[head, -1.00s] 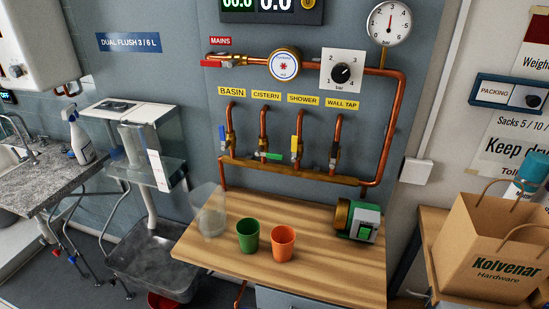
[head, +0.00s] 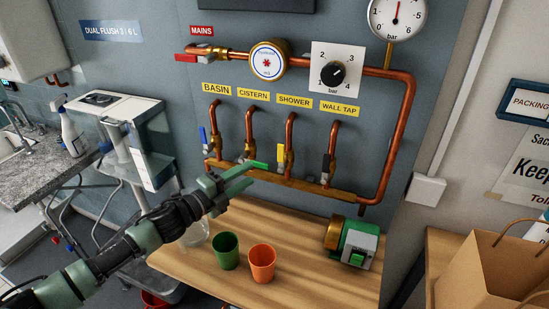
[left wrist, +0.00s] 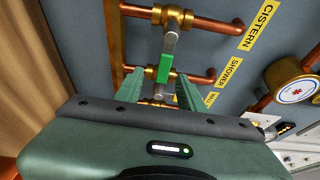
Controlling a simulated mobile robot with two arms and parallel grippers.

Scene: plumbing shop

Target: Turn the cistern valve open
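The cistern valve (head: 250,148) is the second brass valve from the left on the wall, under the yellow CISTERN label (head: 254,95). In the left wrist view the green handle (left wrist: 165,68) shows at the gap between the two green fingertips (left wrist: 160,79). I cannot tell whether a finger touches it. My right gripper is in neither view.
Blue basin (head: 203,135), yellow shower (head: 281,156) and black wall tap (head: 326,166) handles hang close by. Below, the wooden bench (head: 205,283) holds a green cup (head: 227,251), an orange cup (head: 262,263), a clear cup and a green pump (head: 358,246).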

